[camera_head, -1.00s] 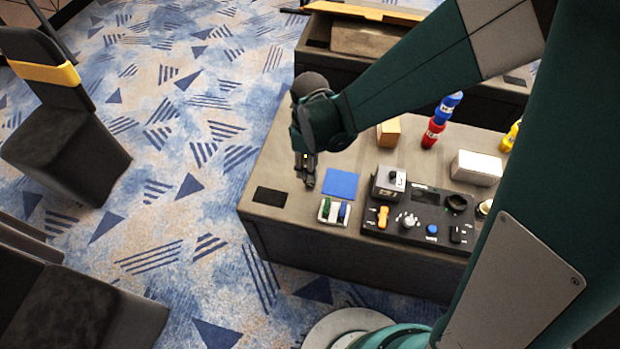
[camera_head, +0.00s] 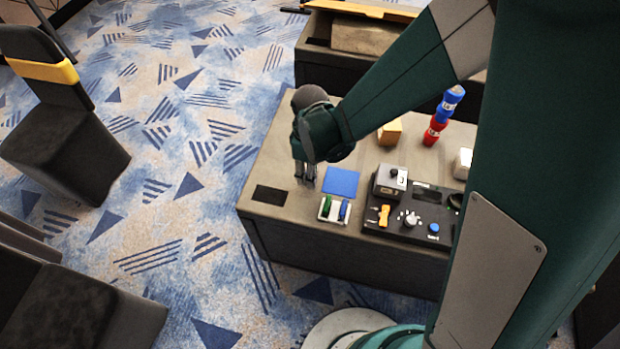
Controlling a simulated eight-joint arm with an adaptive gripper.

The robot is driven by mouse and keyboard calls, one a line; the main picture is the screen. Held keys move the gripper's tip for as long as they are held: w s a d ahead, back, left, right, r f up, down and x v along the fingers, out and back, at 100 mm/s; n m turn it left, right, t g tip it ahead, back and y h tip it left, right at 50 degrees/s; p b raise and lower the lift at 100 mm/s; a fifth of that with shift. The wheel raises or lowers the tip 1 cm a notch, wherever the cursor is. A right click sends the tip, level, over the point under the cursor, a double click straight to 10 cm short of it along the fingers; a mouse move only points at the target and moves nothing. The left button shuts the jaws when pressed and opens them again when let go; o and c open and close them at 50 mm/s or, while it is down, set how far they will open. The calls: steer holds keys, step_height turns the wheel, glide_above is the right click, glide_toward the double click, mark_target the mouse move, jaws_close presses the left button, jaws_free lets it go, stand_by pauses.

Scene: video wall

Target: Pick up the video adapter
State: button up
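My gripper (camera_head: 305,181) points down over the left part of the grey table, between a black pad and a blue square. Its fingers are small and dark here, and I cannot tell how far apart they are or whether anything is between them. I cannot make out for certain which thing is the video adapter, and it may be hidden by the gripper. A small white tray (camera_head: 322,216) with green and blue pieces sits in front of the blue square, to the right of the gripper.
The black pad (camera_head: 268,195) and blue square (camera_head: 342,181) lie flat. A black control console (camera_head: 381,226) carries a grey box (camera_head: 388,182). Behind are an orange block (camera_head: 390,132) and a red-and-blue stack (camera_head: 440,117). My arm hides the table's right side.

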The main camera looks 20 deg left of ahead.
steer(key=shift+f, duration=1.15)
steer(key=c, duration=0.9)
